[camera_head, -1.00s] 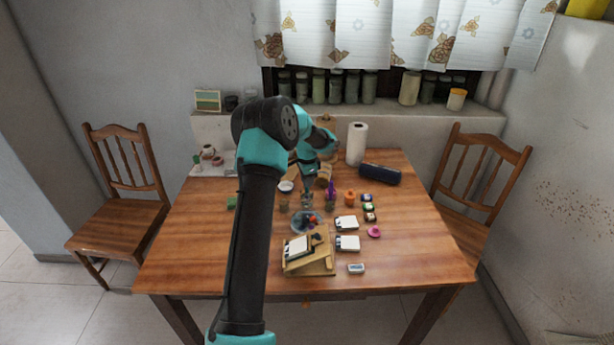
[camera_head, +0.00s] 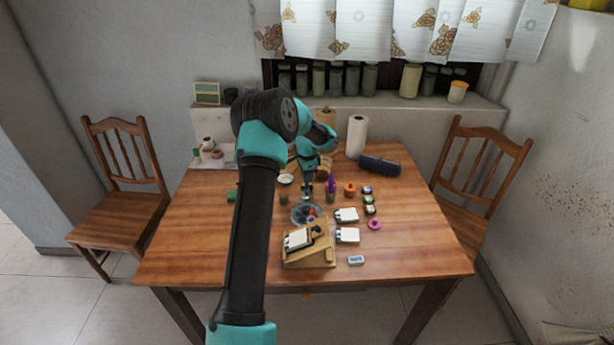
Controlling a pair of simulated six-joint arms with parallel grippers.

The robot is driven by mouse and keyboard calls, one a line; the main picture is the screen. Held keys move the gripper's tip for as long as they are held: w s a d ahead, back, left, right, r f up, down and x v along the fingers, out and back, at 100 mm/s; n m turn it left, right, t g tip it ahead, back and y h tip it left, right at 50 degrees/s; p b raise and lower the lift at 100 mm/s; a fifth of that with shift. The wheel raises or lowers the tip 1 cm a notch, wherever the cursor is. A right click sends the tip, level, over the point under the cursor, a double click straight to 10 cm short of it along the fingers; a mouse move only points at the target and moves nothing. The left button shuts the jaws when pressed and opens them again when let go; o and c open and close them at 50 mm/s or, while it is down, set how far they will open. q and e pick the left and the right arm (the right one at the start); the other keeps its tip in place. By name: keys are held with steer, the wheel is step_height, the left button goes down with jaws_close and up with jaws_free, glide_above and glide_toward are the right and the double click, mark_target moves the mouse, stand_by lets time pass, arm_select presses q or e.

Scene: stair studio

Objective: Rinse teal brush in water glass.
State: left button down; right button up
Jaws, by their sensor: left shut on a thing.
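My left gripper (camera_head: 307,189) is over the middle of the table, pointing down behind a round blue-grey dish (camera_head: 303,215). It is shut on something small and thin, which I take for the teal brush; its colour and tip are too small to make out. A small glass-like pot (camera_head: 283,198) stands just left of the gripper. Another small container (camera_head: 330,197) stands just right of it, with a purple pointed thing (camera_head: 331,182) upright in it. I cannot tell which one is the water glass, or whether the held thing touches any vessel. My right gripper is out of view.
A wooden stand (camera_head: 308,258) with a white pad is at the table's front. White blocks (camera_head: 347,235), a pink ring (camera_head: 375,224) and an orange pot (camera_head: 350,189) lie to the right.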

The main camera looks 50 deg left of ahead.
arm_select(q)
steer(key=shift+w+a, duration=0.1)
steer(key=shift+a, duration=0.05)
steer(key=shift+w+a, duration=0.25)
steer(key=shift+a, duration=0.1)
stand_by(0.3)
stand_by(0.4)
steer(key=shift+w+d, duration=0.1)
steer(key=shift+d, duration=0.35)
steer(key=shift+a, duration=0.1)
steer(key=shift+s+a, duration=0.3)
steer(key=shift+s, duration=0.2)
